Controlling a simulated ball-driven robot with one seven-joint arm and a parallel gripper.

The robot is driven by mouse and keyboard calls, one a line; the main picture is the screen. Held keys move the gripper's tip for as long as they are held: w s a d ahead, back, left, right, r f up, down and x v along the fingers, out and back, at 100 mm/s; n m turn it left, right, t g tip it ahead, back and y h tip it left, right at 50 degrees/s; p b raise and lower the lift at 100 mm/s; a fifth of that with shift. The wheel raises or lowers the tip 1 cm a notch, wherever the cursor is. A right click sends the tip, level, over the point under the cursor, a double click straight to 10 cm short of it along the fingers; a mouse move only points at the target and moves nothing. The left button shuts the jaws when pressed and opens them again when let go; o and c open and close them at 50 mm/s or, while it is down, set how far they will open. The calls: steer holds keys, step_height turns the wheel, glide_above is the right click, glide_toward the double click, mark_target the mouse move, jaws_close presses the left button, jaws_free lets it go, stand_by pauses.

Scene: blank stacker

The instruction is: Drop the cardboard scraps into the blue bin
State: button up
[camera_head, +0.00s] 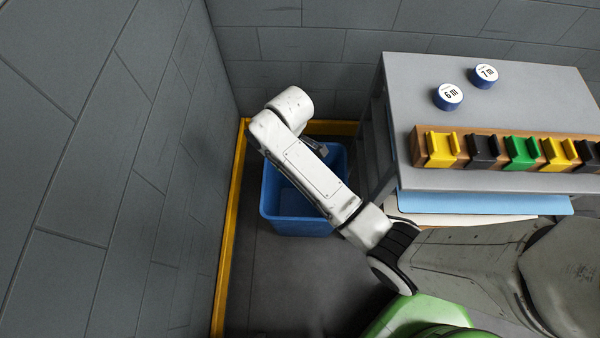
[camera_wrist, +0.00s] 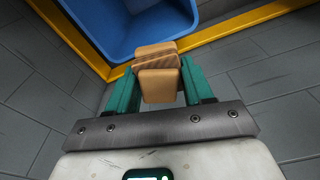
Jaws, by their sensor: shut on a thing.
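My gripper (camera_wrist: 158,84) shows in the wrist view with its green fingers shut on cardboard scraps (camera_wrist: 158,86). The scraps are tan-brown, with a ridged edge showing, and look like a small stack. The blue bin (camera_wrist: 115,40) is just beyond the scraps in the wrist view, its open inside partly visible. In the head view the bin (camera_head: 285,222) stands on the floor near the left wall, and my arm passes over it. My fingers and the held scraps are mostly hidden behind my arm there.
A grey table (camera_head: 400,80) stands right of the bin. It bears two round blue-and-white pucks (camera_head: 448,96) and a wooden rack (camera_head: 490,143) with yellow, black and green holders. A yellow floor edging (camera_head: 232,240) runs along the wall (camera_head: 110,150) left of and behind the bin.

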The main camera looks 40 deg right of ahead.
steer(key=d+f+n+b, duration=0.4)
steer(key=f+b, duration=0.6)
steer(key=f, duration=0.3)
steer(key=d+f+n+y+b, duration=0.1)
steer(key=d+f+n+b, duration=0.4)
steer(key=f+b, duration=0.6)
step_height(320, 180, down, 2)
steer(key=shift+d+f+g, duration=0.2)
steer(key=shift+d+g, duration=0.1)
steer(key=shift+d, duration=0.5)
steer(key=shift+s, duration=0.15)
steer(key=o, duration=1.1)
steer(key=r+p, duration=0.1)
steer(key=r, duration=0.2)
steer(key=d+r+p, duration=0.1)
steer(key=r, duration=0.3)
steer(key=r+p, duration=0.1)
steer(key=r, duration=0.2)
steer(key=shift+s+d+r+p, duration=0.2)
steer(key=shift+d+r+p, duration=0.05)
steer(key=shift+r+p, duration=0.15)
